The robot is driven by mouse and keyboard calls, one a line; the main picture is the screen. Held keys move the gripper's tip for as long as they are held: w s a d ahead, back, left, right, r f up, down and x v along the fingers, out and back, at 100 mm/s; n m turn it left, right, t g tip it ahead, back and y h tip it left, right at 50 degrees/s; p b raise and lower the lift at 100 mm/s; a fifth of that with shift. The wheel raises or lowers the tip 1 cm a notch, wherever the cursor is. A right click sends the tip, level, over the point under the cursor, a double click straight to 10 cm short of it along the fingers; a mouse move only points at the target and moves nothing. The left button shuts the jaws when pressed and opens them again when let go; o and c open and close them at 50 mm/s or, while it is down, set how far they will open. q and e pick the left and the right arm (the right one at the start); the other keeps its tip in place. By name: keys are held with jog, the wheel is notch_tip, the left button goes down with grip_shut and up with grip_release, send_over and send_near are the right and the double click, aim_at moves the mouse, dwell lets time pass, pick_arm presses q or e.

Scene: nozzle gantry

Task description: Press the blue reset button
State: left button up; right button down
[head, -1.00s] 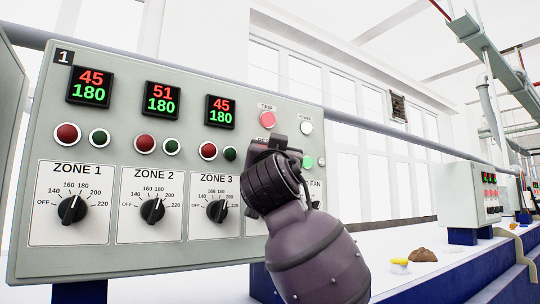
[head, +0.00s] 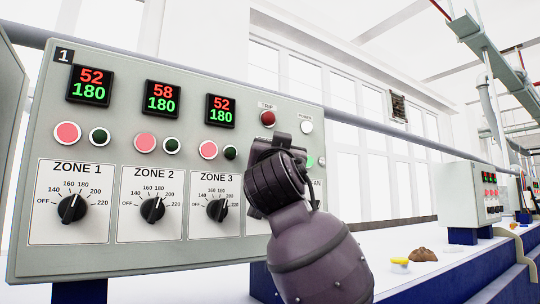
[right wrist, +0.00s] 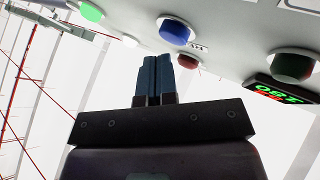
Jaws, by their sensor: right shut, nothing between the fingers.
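The blue reset button (right wrist: 175,30) sticks out from the grey panel in the right wrist view, just beyond my fingertips and slightly right of them. In the head view it is hidden behind my right wrist, beside a partly covered label. My right gripper (right wrist: 157,58) is shut and empty, its two dark fingers pressed together and pointing toward the panel. A small gap shows in the picture between fingertips and button; whether they touch is hard to tell. My left gripper is in neither view.
The control panel (head: 190,75) has several displays, zone knobs and lamps. The dark red TRIP lamp (head: 268,118) sits above the covered area; it also shows in the wrist view (right wrist: 187,62). A lit green button (right wrist: 90,10) is nearby. A second panel (head: 468,185) stands farther right.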

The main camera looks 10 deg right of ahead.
jog(key=shift+s, duration=0.2)
jog(key=shift+s+d, duration=0.3)
jog(key=shift+s, duration=0.5)
jog(key=shift+s+d, duration=0.3)
jog(key=shift+s, duration=0.45)
jog(key=shift+s+d, duration=0.3)
jog(key=shift+s, duration=0.5)
